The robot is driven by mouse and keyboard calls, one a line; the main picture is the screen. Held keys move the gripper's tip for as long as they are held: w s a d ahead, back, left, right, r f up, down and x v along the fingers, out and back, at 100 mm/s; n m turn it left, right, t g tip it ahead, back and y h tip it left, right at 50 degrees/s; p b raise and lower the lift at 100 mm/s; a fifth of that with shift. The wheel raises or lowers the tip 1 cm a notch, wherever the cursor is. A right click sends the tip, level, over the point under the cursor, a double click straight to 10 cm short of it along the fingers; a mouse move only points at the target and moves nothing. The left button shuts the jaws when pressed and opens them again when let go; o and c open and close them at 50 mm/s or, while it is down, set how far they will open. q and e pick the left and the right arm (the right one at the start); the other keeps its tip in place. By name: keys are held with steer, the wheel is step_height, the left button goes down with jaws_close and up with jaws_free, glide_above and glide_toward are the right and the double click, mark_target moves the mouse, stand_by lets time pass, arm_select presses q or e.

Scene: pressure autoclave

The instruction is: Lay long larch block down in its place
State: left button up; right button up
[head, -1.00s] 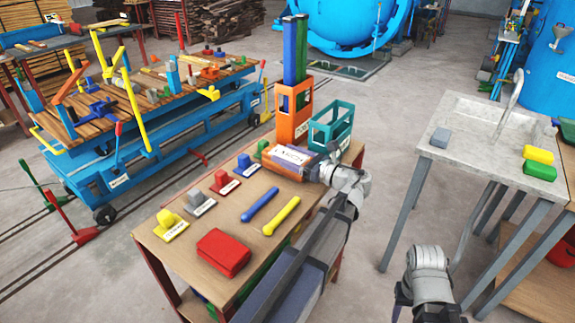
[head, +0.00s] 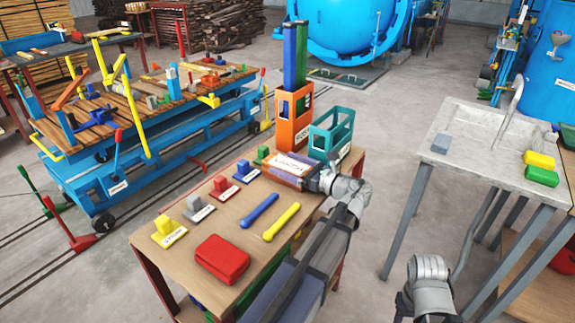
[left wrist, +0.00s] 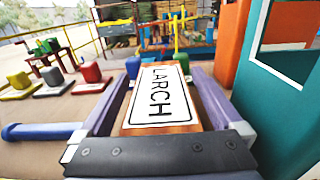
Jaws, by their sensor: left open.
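The larch block (head: 286,168) is a long orange-brown block with a white label reading LARCH on top. It lies flat at the back of the wooden table (head: 215,225), beside the orange crate. My left gripper (head: 304,172) is at the block's near end. In the left wrist view the larch block (left wrist: 160,100) lies between the two purple fingers, which are spread along its sides. I cannot tell whether they touch it. The block's underside is hidden. Only part of my right arm shows at the bottom of the head view; its gripper is out of frame.
An orange crate (head: 294,118) holding tall blue and green pieces and a teal crate (head: 331,132) stand close behind the block. Coloured labelled knobs, a blue bar (head: 259,210), a yellow bar (head: 281,222) and a red pad (head: 222,259) lie on the table. A grey sink table (head: 470,150) stands right.

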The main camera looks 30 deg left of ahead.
arm_select(q)
steer(key=d, duration=0.8)
steer(key=s+d, duration=0.1)
steer(key=d, duration=0.3)
steer(key=shift+r, duration=0.1)
